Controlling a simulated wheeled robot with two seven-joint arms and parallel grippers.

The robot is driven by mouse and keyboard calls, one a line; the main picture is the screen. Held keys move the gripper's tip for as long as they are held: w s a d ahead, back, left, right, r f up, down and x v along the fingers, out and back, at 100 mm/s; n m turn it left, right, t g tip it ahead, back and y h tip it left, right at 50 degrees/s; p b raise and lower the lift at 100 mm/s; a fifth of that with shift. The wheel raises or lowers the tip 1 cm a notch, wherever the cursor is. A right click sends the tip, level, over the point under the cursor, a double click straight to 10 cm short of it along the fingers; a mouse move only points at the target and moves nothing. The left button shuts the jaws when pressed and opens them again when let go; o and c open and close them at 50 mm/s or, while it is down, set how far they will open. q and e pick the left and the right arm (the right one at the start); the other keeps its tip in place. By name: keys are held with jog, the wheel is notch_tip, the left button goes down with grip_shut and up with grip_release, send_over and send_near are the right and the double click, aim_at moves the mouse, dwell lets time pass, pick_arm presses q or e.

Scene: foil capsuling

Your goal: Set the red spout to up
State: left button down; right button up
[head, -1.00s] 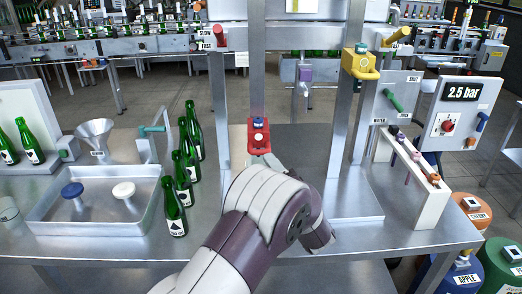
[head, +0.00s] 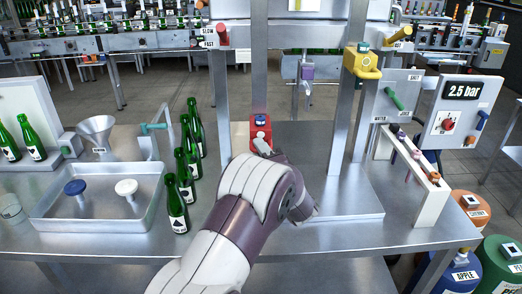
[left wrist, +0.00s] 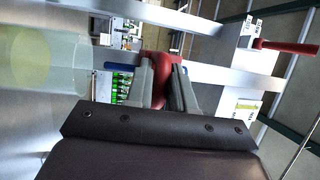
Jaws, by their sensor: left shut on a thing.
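The red spout (head: 260,127) is a red block with a small blue top. It sits on the left-middle metal post, low down, just above the bench. My left gripper (head: 262,149) reaches it from the front; my wrist partly hides its lower part in the head view. In the left wrist view the red spout (left wrist: 158,68) lies between the two grey fingers (left wrist: 160,88), which are shut on its front part. The exact contact is partly hidden. My right gripper is in neither view.
A red lever (head: 222,35) is at upper left. Green bottles (head: 177,203) and a metal tray (head: 100,222) are left of my arm. A rack (head: 415,165) stands right.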

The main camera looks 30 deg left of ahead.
pick_arm(q)
notch_tip(320, 180, up, 21)
jog(key=p, duration=1.8)
jog(key=shift+r, duration=0.25)
jog(key=c, duration=1.2)
grip_release()
jog(key=shift+o, duration=0.5)
jog(key=shift+f, duration=0.2)
